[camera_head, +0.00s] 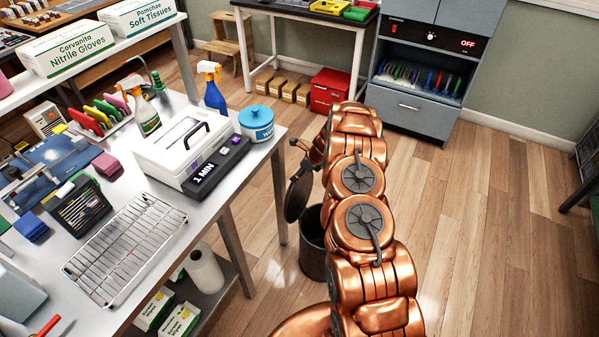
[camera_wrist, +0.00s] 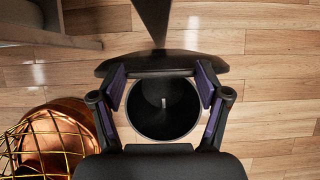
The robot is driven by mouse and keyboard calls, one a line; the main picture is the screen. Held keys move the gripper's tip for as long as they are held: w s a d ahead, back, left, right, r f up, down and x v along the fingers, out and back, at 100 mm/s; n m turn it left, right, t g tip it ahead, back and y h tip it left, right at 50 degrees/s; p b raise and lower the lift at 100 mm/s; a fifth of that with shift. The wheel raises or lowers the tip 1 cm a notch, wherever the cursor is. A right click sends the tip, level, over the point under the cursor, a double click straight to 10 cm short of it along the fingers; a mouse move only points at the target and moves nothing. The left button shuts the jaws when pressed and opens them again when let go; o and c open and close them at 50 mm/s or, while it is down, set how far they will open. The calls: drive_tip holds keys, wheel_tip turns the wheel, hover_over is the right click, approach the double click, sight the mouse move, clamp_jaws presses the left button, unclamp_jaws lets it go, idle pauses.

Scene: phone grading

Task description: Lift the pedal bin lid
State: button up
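The pedal bin (camera_head: 312,262) is a dark round can on the floor beside the table, partly hidden behind my copper arm. Its round dark lid (camera_head: 297,200) stands steeply raised on the bin's left side. In the wrist view I look down into the bin's open mouth (camera_wrist: 163,122); a small pale thing shows inside. The lid (camera_wrist: 160,62) appears nearly edge-on beyond the mouth. My gripper (camera_wrist: 161,82) is open, its purple-padded fingers spread to either side, with the tips near the lid. I cannot tell whether they touch it. In the head view the gripper is mostly hidden.
The white work table (camera_head: 205,212) stands close on the left, holding a white device (camera_head: 180,140), a blue-lidded tub (camera_head: 256,127) and a wire rack (camera_head: 125,245). A grey cabinet (camera_head: 405,115) and red box (camera_head: 328,90) stand behind. Wooden floor on the right is clear.

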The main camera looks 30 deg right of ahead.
drive_tip(key=o, duration=0.4)
drive_tip(key=shift+o, duration=0.2)
drive_tip(key=v, duration=1.2)
drive_tip(key=shift+f, duration=0.1)
idle(0.4)
